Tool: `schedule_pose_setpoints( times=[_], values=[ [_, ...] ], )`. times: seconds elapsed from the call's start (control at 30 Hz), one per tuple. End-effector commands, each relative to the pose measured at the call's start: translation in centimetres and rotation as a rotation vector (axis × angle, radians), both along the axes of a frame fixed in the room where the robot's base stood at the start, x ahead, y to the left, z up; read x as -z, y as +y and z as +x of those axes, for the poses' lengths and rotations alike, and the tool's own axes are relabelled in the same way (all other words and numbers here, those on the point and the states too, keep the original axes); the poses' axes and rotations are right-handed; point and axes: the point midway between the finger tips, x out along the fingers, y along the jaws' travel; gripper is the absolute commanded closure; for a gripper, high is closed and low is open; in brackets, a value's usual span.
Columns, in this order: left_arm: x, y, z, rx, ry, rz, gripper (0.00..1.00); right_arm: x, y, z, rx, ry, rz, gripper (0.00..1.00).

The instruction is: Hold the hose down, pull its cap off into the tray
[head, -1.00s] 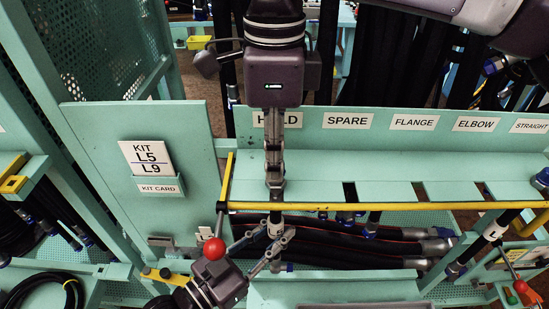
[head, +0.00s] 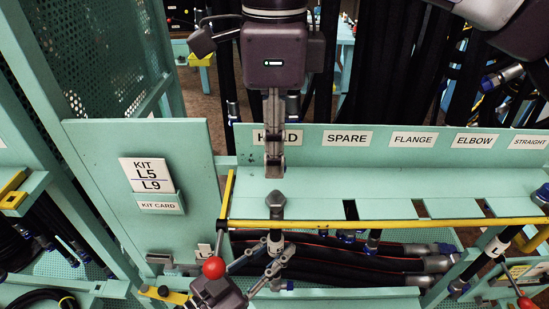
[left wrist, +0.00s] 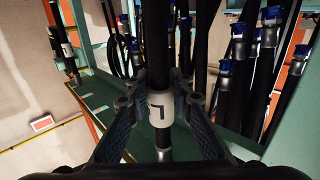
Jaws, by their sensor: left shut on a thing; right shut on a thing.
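The hose (left wrist: 162,148) has a white label band and stands upright between the fingers of my left gripper (left wrist: 160,104), which is shut on it. In the head view my left gripper (head: 275,262) holds it just below the yellow-edged rack shelf. The hose's grey metal end fitting (head: 277,206) sticks up bare at the shelf's front edge. My right gripper (head: 274,170) is above and slightly behind that fitting, apart from it, pointing down. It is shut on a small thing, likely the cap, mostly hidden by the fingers.
The shelf (head: 318,188) has several slots, with labels HOLD, SPARE, FLANGE, ELBOW and STRAIGHT behind it. Dark hoses (head: 350,265) lie below it. A red ball knob (head: 214,268) shows near my left arm. A kit card panel (head: 150,180) stands at left.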

Motion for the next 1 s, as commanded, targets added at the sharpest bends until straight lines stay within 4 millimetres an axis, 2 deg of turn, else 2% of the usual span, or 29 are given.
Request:
schedule_pose_setpoints(
  times=[0.07, 0.1, 0.27, 0.67, 1.0],
  values=[
    [-0.2, 0.0, 0.0, -0.001, -0.003, -0.003, 1.00, 0.0, 0.0, 0.0, 0.000, 0.000, 0.000, 1.00],
    [-0.2, 0.0, 0.0, -0.001, -0.003, -0.003, 0.76, 0.0, 0.0, 0.0, 0.000, 0.000, 0.000, 1.00],
    [-0.1, 0.0, 0.0, 0.000, -0.002, -0.002, 0.59, 0.0, 0.0, 0.0, 0.000, 0.000, 0.000, 1.00],
    [0.1, 0.6, -0.5, -0.001, 0.001, 0.001, 0.59, 0.1, 0.0, 0.0, 0.001, 0.000, 0.000, 1.00],
    [0.2, 4.9, -5.0, 0.002, 0.004, 0.005, 0.59, 0.1, 0.0, 0.0, 0.000, 0.000, 0.000, 1.00]
  ],
)
